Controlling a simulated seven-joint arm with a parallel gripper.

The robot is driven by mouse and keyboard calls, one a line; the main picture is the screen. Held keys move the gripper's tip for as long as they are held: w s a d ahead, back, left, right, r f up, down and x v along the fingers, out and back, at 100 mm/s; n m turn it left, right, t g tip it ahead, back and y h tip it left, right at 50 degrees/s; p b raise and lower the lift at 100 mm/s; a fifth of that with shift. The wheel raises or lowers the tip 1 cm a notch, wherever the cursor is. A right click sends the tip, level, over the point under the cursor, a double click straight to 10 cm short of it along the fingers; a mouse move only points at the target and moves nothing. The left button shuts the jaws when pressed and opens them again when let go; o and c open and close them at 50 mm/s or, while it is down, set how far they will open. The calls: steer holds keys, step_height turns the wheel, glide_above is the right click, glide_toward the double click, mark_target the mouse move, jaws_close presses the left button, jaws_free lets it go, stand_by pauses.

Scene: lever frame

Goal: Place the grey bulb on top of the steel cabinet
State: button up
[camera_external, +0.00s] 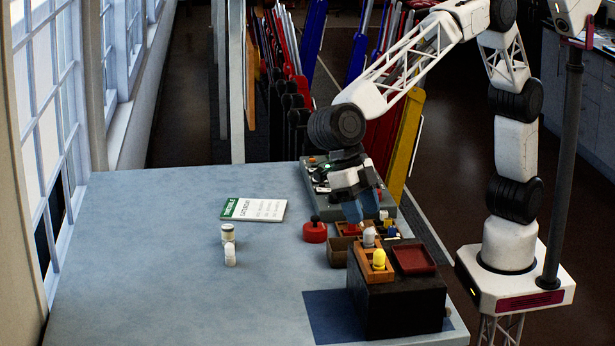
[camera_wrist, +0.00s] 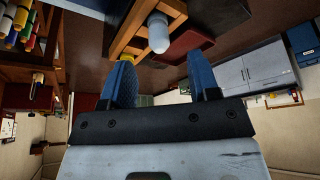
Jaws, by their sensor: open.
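The grey bulb (camera_external: 369,237) stands upright in an orange-brown wooden rack (camera_external: 363,262), with a yellow bulb (camera_external: 379,259) in front of it. The rack rests on a dark box (camera_external: 400,312) at the table's right edge. In the wrist view the grey bulb (camera_wrist: 158,33) shows just beyond the gap between my blue fingers. My gripper (camera_external: 364,213) is open and empty, above and a little behind the bulb. A grey cabinet with doors (camera_wrist: 258,78) shows in the wrist view's background; I cannot tell whether it is the steel cabinet.
A dark red tray (camera_external: 414,259) lies beside the rack on the dark box. The table's left side is mostly clear.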

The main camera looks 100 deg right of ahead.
mark_target(368, 228)
steer(key=shift+x, duration=2.55)
steer(key=shift+c, duration=0.2)
jaws_close()
steer(key=shift+r, duration=0.1)
steer(key=shift+r, duration=0.75)
step_height(368, 228, up, 2)
steer(key=s+d+r, duration=0.1)
steer(key=s+d, duration=0.9)
steer(key=s, duration=0.2)
steer(key=shift+d+r, duration=0.15)
steer(key=shift+d, duration=0.2)
